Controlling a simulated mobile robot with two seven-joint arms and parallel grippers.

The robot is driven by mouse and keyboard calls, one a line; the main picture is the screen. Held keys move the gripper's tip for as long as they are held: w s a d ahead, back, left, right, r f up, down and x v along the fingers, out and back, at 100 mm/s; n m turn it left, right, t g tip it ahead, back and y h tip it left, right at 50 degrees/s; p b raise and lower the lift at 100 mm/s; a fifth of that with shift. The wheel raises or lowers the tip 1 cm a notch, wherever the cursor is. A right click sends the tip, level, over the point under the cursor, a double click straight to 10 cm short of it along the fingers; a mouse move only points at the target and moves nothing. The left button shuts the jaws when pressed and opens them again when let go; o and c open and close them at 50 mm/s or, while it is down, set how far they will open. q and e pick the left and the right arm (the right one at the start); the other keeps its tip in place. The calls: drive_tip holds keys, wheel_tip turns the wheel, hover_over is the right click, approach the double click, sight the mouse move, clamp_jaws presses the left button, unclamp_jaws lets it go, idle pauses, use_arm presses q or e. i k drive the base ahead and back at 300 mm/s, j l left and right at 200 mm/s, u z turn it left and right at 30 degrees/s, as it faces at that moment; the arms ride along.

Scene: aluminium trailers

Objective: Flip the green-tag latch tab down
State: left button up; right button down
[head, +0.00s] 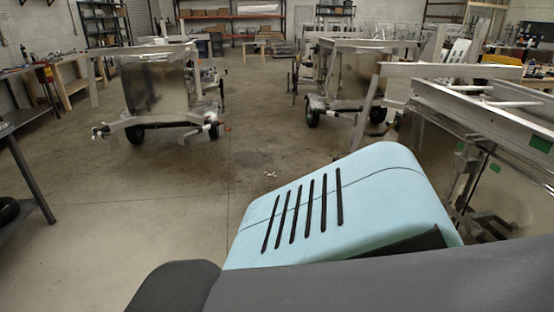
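Several small green tags are on the aluminium trailer (440,150) at the right edge. One green tag (540,144) is on its upper frame rail. Another green tag (495,167) is on the side below the rail, and a smaller green tag (461,146) is further left. Metal latch-like hardware (487,228) sits low on the trailer's side, partly hidden behind my light blue body part. I cannot tell which piece is the latch tab or how it stands. Neither of my grippers is in view.
Two more aluminium trailers stand further back, one at left (155,85) and one in the middle (345,75). A dark-legged workbench (30,160) runs along the left edge. Shelves (230,22) line the back wall. The concrete floor (215,180) between is mostly clear.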

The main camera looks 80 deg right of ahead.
sight(477, 230)
drive_tip(key=l+z, duration=1.6)
drive_tip(key=z, duration=0.15)
drive_tip(key=l+z, duration=0.45)
drive_tip(key=k+l+z, duration=0.1)
drive_tip(key=l+z, duration=0.15)
drive_tip(key=z, duration=0.2)
drive_tip(key=l+z, duration=0.4)
drive_tip(key=i+j, duration=0.05)
drive_tip(key=j, duration=0.05)
